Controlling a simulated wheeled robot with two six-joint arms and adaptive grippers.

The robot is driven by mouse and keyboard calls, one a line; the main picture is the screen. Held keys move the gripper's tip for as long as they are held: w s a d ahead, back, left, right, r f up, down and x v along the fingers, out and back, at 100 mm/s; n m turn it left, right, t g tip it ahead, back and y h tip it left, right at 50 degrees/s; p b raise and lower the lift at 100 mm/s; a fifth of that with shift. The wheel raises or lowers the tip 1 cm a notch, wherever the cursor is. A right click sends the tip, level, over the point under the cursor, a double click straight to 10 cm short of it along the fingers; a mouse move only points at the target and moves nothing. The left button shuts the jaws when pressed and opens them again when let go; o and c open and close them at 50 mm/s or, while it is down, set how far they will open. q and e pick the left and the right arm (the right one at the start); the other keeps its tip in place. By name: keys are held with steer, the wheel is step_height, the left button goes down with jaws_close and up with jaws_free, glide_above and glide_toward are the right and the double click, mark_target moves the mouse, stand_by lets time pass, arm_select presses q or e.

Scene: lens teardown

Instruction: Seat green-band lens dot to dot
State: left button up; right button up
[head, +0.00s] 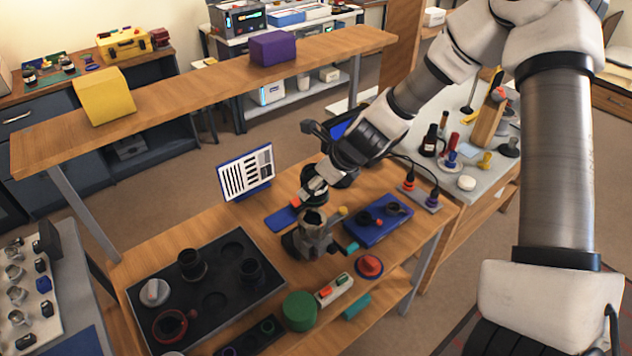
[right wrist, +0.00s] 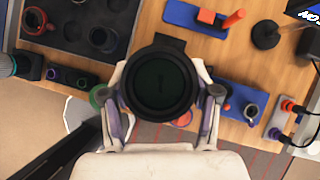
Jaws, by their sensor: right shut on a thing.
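My right gripper (head: 317,188) comes in from the upper right and is shut on a black round barrel-like part (head: 314,198). In the right wrist view my right gripper (right wrist: 163,98) has a finger on each side of this black part (right wrist: 160,88), whose round face is dark green inside. The part is above a grey clamp-like holder (head: 313,236) on the wooden bench; I cannot tell whether they touch. No green band or alignment dot can be made out. A narrow black rack (head: 250,338) carries small rings, one greenish. My left gripper is not in view.
A large black tray (head: 222,310) with dark barrels and rings lies left on the bench (head: 150,250). A green cylinder (head: 300,311), a red round piece (head: 369,266) and a blue tray (head: 378,226) stand nearby. A wooden shelf (head: 200,85) spans behind.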

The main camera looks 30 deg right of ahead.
steer(key=shift+b+x, duration=0.55)
steer(key=shift+x, duration=0.25)
step_height(320, 180, down, 4)
steer(key=b, duration=0.4)
steer(key=shift+s+d+r, duration=0.1)
steer(key=shift+s, duration=0.1)
steer(key=shift+w+f+b, duration=0.2)
steer(key=shift+f+b, duration=0.3)
steer(key=shift+f, duration=0.1)
steer(key=shift+s+r, duration=0.1)
steer(key=shift+s, duration=0.05)
steer(key=shift+f+b, duration=0.35)
steer(key=shift+f+b, duration=0.3)
steer(key=shift+b, duration=0.05)
